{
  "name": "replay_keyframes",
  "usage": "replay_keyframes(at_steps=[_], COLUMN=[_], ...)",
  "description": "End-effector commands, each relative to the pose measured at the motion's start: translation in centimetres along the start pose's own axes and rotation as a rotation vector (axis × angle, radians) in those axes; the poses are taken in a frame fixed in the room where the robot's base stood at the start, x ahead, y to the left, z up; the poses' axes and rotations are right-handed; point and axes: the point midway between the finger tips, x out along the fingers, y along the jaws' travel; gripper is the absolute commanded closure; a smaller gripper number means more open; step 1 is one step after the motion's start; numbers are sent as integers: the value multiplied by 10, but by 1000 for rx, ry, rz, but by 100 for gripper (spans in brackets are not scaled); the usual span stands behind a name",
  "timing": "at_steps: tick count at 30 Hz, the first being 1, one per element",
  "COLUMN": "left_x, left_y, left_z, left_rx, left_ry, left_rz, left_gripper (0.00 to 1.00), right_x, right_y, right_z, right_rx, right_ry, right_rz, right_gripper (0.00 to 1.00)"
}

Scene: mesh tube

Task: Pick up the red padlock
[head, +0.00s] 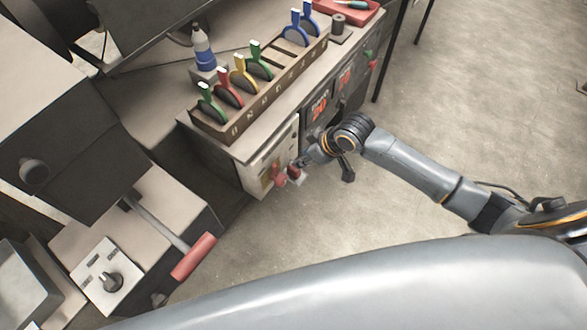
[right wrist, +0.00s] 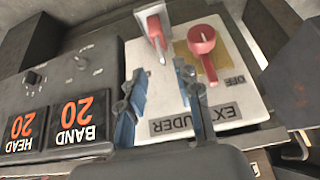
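A small red block with a pale face and a metal prong, which looks like the red padlock (right wrist: 153,24), is at the extruder panel in the right wrist view. In the head view the padlock (head: 294,172) is small and partly hidden by my gripper. Beside it a red rotary handle (right wrist: 202,42) is mounted on a yellow plate; in the head view the handle (head: 278,178) is left of the padlock. My right gripper (right wrist: 162,76) has its fingers apart, with nothing between them, short of the padlock. My left gripper is out of both views.
The pale panel (right wrist: 178,100) is on the cabinet front beside a dark control panel (right wrist: 60,95). On the cabinet top a rack (head: 236,132) holds several coloured-handled pieces. A red lever (head: 194,257) sticks out at lower left. The floor (head: 440,120) at right is clear.

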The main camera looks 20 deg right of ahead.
Motion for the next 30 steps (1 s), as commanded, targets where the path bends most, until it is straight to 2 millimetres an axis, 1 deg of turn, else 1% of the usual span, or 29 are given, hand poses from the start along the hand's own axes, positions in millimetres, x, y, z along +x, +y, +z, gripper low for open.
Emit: replay_keyframes(at_steps=[4, 9, 12, 15, 21, 22, 23, 24, 27, 30], left_x=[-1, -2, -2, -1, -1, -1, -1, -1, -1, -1], left_y=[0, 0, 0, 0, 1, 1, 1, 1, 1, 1], left_z=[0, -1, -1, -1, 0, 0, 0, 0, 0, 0], left_rx=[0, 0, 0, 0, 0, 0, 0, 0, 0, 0], left_ry=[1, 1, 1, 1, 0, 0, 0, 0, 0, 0], left_rz=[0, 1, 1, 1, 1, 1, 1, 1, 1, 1], left_gripper=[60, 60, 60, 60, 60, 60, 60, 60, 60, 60], right_x=[12, 37, 48, 53, 53, 53, 53, 53, 53, 53], right_y=[-1, -2, -2, -2, -2, -2, -2, -2, -2, -2], right_z=[-1, -3, -3, -3, -3, -3, -3, -2, -2, -2], right_rx=[0, 1, 0, -1, -2, -1, -1, -1, -1, -1], right_ry=[-1, -1, -1, 0, 0, 0, 0, 0, 0, -1], right_rz=[0, 0, 1, 2, 2, 2, 2, 2, 2, 2], right_gripper=[67, 67, 67, 67, 67, 69, 75, 83, 100, 100])
